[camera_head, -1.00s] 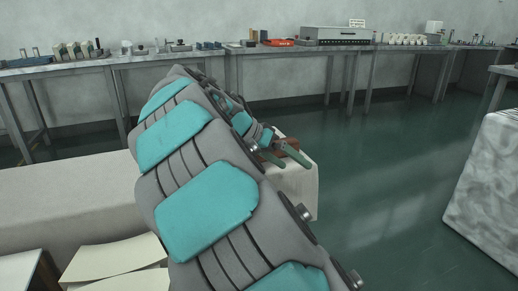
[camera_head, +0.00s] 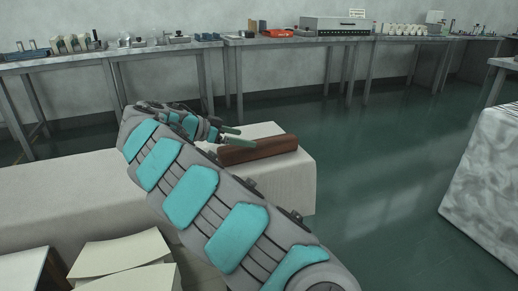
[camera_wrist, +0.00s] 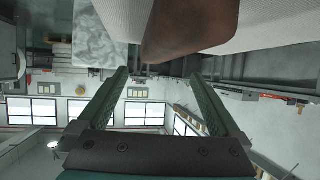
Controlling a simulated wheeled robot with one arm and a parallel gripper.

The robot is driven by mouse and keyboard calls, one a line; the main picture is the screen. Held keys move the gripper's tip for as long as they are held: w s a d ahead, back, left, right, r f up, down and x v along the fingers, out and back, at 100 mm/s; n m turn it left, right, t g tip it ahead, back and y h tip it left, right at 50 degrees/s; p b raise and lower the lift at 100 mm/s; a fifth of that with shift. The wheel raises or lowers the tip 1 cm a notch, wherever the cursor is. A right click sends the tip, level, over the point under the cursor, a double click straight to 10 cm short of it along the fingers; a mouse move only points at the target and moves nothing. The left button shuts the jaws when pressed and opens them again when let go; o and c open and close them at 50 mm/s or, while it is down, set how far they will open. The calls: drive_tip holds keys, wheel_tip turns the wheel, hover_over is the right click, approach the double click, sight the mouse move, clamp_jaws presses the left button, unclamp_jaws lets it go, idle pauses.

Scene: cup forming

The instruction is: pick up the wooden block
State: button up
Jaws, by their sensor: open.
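The wooden block (camera_head: 260,149) is a long reddish-brown bar. It lies near the right end of a pale covered table (camera_head: 80,195). In the wrist view the block (camera_wrist: 190,25) fills part of the top, beyond my fingertips. In the wrist view my gripper (camera_wrist: 160,77) is open, with nothing seen between the fingers. Whether a finger touches the block, I cannot tell.
A long grey bench (camera_head: 180,46) with tools and boxes runs along the back wall. A marbled pale block-shaped surface (camera_head: 490,190) stands at the right. Pale sheets (camera_head: 120,255) lie at the lower left. The green floor (camera_head: 375,180) between is clear.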

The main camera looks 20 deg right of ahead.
sight(258, 142)
drive_tip(key=shift+f+p+x, duration=0.25)
drive_tip(key=shift+p+x, duration=0.15)
drive_tip(key=shift+x, duration=2.35)
drive_tip(key=shift+a, duration=0.2)
clamp_jaws()
drive_tip(key=shift+r, duration=0.1)
